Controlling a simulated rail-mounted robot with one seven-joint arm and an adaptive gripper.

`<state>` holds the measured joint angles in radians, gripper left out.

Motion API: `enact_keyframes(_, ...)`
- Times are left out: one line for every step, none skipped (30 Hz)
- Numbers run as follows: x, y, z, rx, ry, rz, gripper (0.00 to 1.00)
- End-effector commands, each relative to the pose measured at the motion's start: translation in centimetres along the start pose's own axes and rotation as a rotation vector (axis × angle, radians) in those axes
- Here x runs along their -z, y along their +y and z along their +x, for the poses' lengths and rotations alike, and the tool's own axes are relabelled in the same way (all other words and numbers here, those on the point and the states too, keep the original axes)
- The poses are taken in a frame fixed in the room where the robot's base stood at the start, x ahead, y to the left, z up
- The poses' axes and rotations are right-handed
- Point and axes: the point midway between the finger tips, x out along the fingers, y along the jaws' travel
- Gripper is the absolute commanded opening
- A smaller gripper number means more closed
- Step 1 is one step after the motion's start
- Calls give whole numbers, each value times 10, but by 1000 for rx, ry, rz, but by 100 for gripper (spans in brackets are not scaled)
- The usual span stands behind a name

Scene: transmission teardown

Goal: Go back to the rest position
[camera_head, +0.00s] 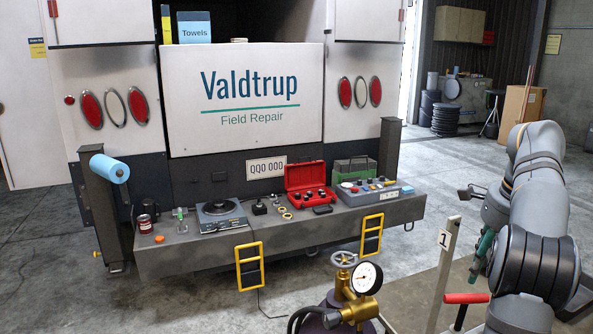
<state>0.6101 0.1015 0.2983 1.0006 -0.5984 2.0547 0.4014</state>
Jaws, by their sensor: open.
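My arm stands at the right edge, bent over. My gripper (467,192) shows small and dark at the left side of the arm, pointing left. It is open, with nothing seen between its fingers. It is in the air, apart from the grey truck bumper (200,258) and the things on it. Part of it is hidden behind my arm's links.
The bumper carries a round-plated device (221,210), an open red case (309,190) and a grey control box (367,192). A brass valve with a gauge (366,277) stands in front. A post marked 1 (444,255) and a red-handled tool (466,298) are near my arm.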

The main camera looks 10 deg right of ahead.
Motion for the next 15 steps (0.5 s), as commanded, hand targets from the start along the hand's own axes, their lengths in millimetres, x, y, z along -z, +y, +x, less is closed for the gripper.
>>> enact_keyframes(-1,1,7,-4,-2,0,46)
enact_keyframes(0,1,12,-5,-1,-1,46)
enact_keyframes(0,1,18,-4,-2,0,46)
enact_keyframes(0,1,23,-5,-2,-1,46)
enact_keyframes(0,1,29,-5,-2,0,46)
enact_keyframes(-1,1,36,-5,-3,-1,46)
enact_keyframes(-1,1,42,-5,-2,0,46)
enact_keyframes(-1,1,48,-5,-3,-1,46)
enact_keyframes(0,1,56,-5,-2,0,46)
enact_keyframes(-1,1,62,-4,-3,0,46)
enact_keyframes(-1,1,68,-5,-3,1,46)
enact_keyframes(-1,1,76,-5,-4,1,46)
enact_keyframes(-1,2,82,-5,-3,2,46)
enact_keyframes(-1,1,87,-4,-3,2,46)
enact_keyframes(-1,1,93,-4,-3,1,46)
